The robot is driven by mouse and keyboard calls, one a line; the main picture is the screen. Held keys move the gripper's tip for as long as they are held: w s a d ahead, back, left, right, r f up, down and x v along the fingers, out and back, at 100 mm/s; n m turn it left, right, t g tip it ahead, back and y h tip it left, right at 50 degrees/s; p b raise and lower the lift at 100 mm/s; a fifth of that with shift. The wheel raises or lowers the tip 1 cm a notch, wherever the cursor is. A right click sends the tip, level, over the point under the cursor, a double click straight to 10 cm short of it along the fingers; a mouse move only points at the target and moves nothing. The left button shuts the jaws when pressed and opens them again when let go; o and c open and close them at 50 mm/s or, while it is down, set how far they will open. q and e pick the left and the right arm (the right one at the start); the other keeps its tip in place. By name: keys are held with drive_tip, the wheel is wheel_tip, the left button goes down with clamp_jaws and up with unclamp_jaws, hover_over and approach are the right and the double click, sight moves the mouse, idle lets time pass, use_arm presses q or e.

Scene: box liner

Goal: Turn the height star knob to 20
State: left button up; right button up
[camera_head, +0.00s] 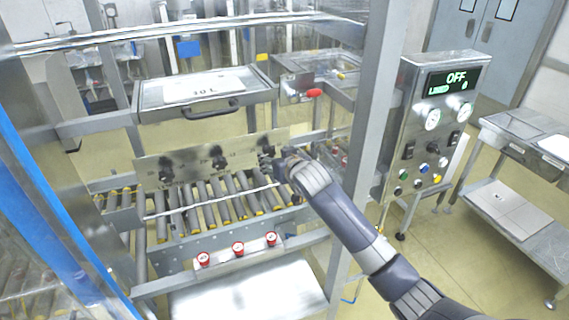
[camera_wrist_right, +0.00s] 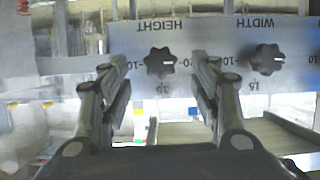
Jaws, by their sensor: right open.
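The black height star knob (camera_wrist_right: 160,62) sits on a metal panel under the word HEIGHT, which appears upside down in the right wrist view. Its small white mark points to the right of that picture. My right gripper (camera_wrist_right: 157,75) is open, with one finger on each side of the knob in that view; I see no clear contact. In the head view my right gripper (camera_head: 277,162) is at the right end of the knob panel (camera_head: 150,172), largely covering the knob there. My left gripper is not in view.
The width knob (camera_wrist_right: 267,58) is beside the height knob. Below the panel are conveyor rollers (camera_head: 215,205) and several red-rimmed buttons (camera_head: 237,248). A frame post (camera_head: 372,100) stands right of the panel. A control box (camera_head: 440,110) shows OFF.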

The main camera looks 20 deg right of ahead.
drive_tip(key=v, duration=0.7)
drive_tip(key=shift+s, duration=0.25)
